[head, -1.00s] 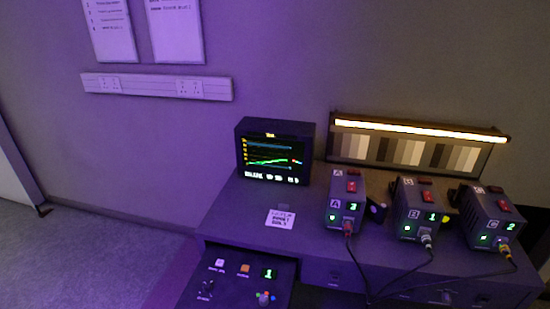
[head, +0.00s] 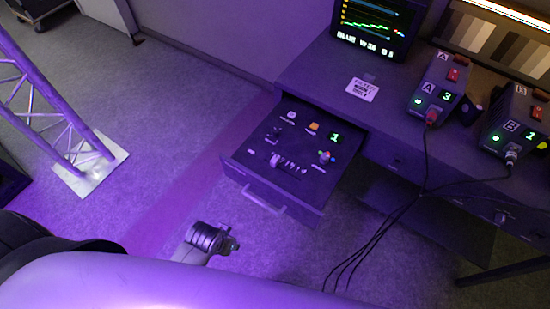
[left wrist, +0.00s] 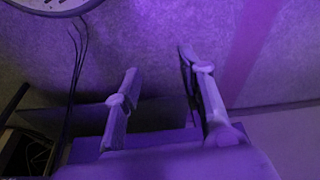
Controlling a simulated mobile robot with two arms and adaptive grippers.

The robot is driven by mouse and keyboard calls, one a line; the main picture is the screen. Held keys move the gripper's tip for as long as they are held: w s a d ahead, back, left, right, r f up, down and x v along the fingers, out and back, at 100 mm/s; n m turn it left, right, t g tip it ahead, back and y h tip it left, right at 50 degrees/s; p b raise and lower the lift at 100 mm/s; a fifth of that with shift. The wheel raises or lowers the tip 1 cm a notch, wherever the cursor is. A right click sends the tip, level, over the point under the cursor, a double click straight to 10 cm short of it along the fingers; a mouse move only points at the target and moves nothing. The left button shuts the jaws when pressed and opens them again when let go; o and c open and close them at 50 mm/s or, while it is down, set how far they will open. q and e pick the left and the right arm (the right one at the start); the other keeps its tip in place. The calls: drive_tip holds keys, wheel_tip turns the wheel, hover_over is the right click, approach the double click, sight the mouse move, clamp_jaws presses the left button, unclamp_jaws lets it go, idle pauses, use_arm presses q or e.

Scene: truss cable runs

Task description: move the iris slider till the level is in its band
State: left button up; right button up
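A control panel (head: 262,142) lies in a pulled-out drawer in the head view. A small pale lever or knob (head: 275,159) beside white marks near its front looks like the iris slider; its label is too small to read. The monitor (head: 374,27) shows a stepped green trace between blue lines; its top is cut off. My left gripper (head: 230,244) is in front of and below the drawer, apart from it. In the left wrist view the left gripper (left wrist: 158,64) has its fingers apart with nothing between them. My right gripper is not in view.
The drawer's handle (head: 263,199) faces me. Boxes A (head: 436,88) and B (head: 515,122) stand on the desk, with black cables (head: 404,212) hanging at the front right. A truss (head: 62,128) on a pale base plate stands at left. The floor between is clear.

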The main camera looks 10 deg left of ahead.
use_arm(q)
drive_tip(key=w+d+r, duration=0.1)
drive_tip(key=w+r, duration=0.1)
drive_tip(key=r, duration=0.5)
drive_tip(key=w+d+r, duration=0.2)
drive_tip(key=w+r, duration=0.1)
drive_tip(key=r, duration=0.3)
drive_tip(key=m+g, duration=0.2)
drive_tip(key=g, duration=0.1)
approach(275, 159)
wheel_tip(275, 159, down, 10)
drive_tip(key=shift+s+d+r+b, duration=0.1)
drive_tip(key=shift+s+b, duration=0.05)
drive_tip(key=shift+b, duration=0.15)
drive_tip(key=shift+c, duration=0.3)
clamp_jaws()
